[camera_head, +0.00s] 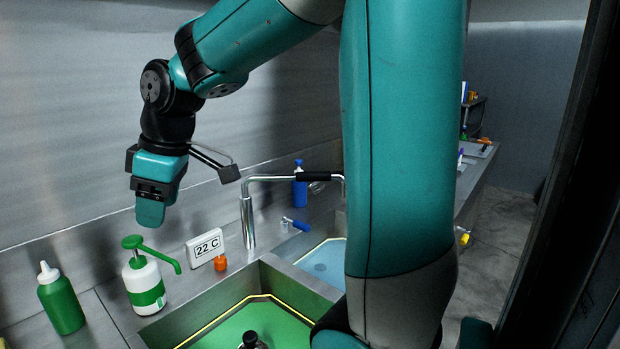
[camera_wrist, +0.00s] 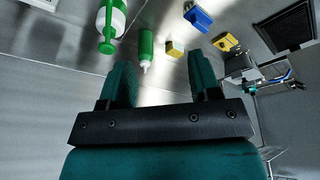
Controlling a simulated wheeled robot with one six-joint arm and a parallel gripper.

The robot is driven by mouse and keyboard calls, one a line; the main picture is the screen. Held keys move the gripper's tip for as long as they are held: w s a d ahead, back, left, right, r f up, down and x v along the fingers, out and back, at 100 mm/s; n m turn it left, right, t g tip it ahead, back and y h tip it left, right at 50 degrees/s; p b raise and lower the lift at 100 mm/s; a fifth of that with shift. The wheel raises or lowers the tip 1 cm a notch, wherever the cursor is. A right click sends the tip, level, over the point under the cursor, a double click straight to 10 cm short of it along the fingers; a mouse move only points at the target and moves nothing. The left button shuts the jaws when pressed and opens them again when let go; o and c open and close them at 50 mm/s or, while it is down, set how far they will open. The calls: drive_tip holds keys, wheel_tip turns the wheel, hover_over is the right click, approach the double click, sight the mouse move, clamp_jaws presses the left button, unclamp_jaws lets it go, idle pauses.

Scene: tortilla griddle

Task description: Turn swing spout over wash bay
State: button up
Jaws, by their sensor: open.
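The swing spout (camera_head: 248,222) is a chrome pipe that rises from the counter behind the basins. Its horizontal arm points right and carries a black sleeve (camera_head: 314,176). The arm's tip is partly hidden behind my arm. A green-floored basin (camera_head: 283,268) lies in front and a blue-floored basin (camera_head: 307,257) lies behind to the right; I cannot tell which is the wash bay. My gripper (camera_head: 151,212) hangs left of the spout, above the counter and apart from it. In the wrist view my gripper (camera_wrist: 163,78) is open, with nothing between its fingers.
A blue bottle (camera_head: 299,188) stands behind the spout. The steel wall (camera_head: 75,130) is close behind my gripper.

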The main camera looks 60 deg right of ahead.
drive_tip(key=w+d+r+h, duration=0.1)
drive_tip(key=w+d, duration=0.1)
drive_tip(key=d, duration=0.6)
drive_tip(key=w+d+r+h, duration=0.1)
drive_tip(key=w+d, duration=0.1)
drive_tip(key=d, duration=0.5)
wheel_tip(320, 180, up, 2)
drive_tip(key=h+b, duration=0.2)
drive_tip(key=h, duration=0.2)
hover_over(313, 173)
drive_tip(key=s+a, duration=0.4)
drive_tip(key=a, duration=0.2)
drive_tip(key=shift+m, duration=0.3)
drive_tip(key=p+x, duration=0.3)
drive_tip(key=x, duration=1.4)
drive_tip(key=shift+a+f+p, duration=0.1)
drive_tip(key=shift+a+p, duration=0.05)
drive_tip(key=shift+p, duration=0.15)
clamp_jaws()
drive_tip(key=shift+s+a+g, duration=0.1)
drive_tip(key=shift+g, duration=0.2)
